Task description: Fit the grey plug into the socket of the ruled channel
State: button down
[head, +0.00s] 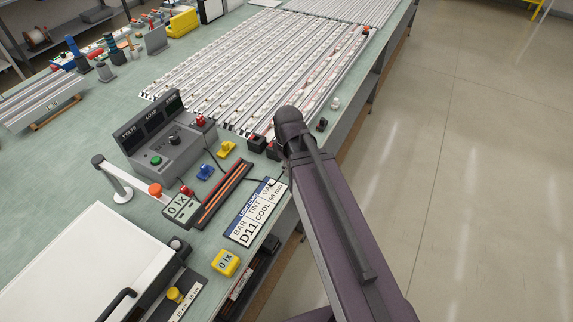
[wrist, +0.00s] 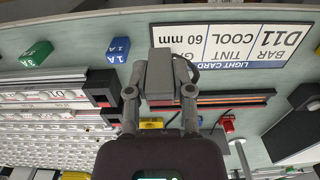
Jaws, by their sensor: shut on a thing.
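In the wrist view my gripper (wrist: 160,95) is shut on the grey plug (wrist: 160,72), a boxy block with a dark cable at its side. The plug is held above the bench, beside the light card. Several pale channels (wrist: 45,98) lie at the left there, with dark red-marked end sockets (wrist: 101,88) near the gripper; plug and sockets look apart. In the head view the channels (head: 255,65) run across the bench, and dark end blocks (head: 257,143) sit just left of my arm. My arm hides the gripper and plug there. I cannot tell which channel is the ruled one.
The light card (head: 256,213), a dark tray with red strips (head: 225,192) and a meter box (head: 165,135) stand left of my arm. Blue (wrist: 118,49) and green (wrist: 36,54) blocks lie near the channels. The bench's right edge runs under my arm.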

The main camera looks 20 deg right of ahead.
jog(key=w+a, duration=0.4)
jog(key=w, duration=0.1)
jog(key=shift+w+a+r, duration=0.15)
jog(key=shift+w+a, duration=0.15)
jog(key=shift+a, duration=0.1)
jog(key=w, duration=0.5)
jog(key=w+a+f, duration=0.1)
jog(key=w, duration=0.3)
jog(key=w+b, duration=0.1)
jog(key=w, duration=0.4)
jog(key=shift+w+a+f, duration=0.15)
jog(key=shift+w, duration=0.2)
jog(key=shift+w, duration=0.4)
jog(key=shift+w+a+f+b, duration=0.1)
jog(key=shift+w+f+b, duration=0.15)
jog(key=shift+f+b, duration=1.6)
jog(key=shift+b, duration=0.05)
